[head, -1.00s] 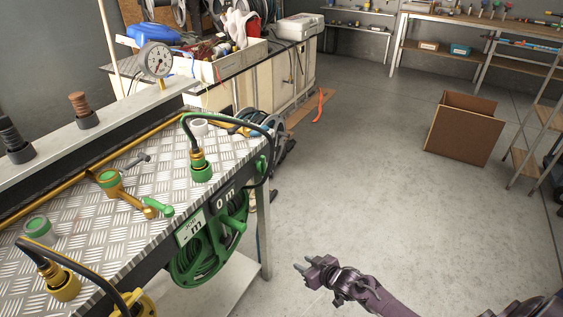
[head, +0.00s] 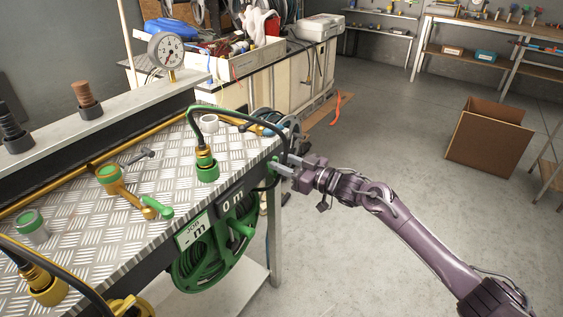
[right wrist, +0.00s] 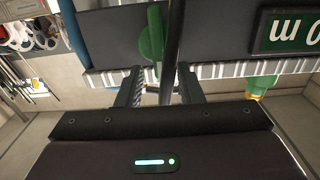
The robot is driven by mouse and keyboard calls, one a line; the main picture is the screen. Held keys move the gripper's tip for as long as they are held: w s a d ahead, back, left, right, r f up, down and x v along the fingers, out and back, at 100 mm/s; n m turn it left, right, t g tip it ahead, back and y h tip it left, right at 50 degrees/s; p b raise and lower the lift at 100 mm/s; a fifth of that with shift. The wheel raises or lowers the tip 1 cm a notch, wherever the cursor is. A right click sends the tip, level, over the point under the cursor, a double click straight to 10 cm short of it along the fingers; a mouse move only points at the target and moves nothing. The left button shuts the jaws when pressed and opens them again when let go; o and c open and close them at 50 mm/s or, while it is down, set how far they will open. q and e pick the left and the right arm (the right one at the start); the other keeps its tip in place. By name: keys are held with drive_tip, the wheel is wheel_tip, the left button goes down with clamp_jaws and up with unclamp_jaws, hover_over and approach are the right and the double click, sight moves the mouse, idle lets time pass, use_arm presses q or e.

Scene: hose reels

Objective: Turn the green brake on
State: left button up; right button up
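A green lever-like piece, seemingly the green brake (right wrist: 151,38), sits on the dark side face of the bench in the right wrist view, beside a dark hose (right wrist: 174,40). In the head view the green brake (head: 275,164) is partly hidden by my gripper. My right gripper (head: 284,165) is at the bench's right corner, right by the brake. In the right wrist view its two fingers (right wrist: 160,88) are apart, with the brake and hose just beyond them. Contact cannot be told. The green hose reel (head: 215,250) hangs below the bench edge. My left gripper is not in view.
The metal-topped bench (head: 95,215) carries a green hose connector (head: 207,168), a brass valve with a green handle (head: 160,208) and a pressure gauge (head: 166,50). A cardboard box (head: 488,137) stands on open floor at the right.

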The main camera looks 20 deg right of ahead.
drive_tip(key=shift+w+a, duration=0.35)
drive_tip(key=shift+w, duration=0.05)
drive_tip(key=shift+c, duration=0.2)
clamp_jaws()
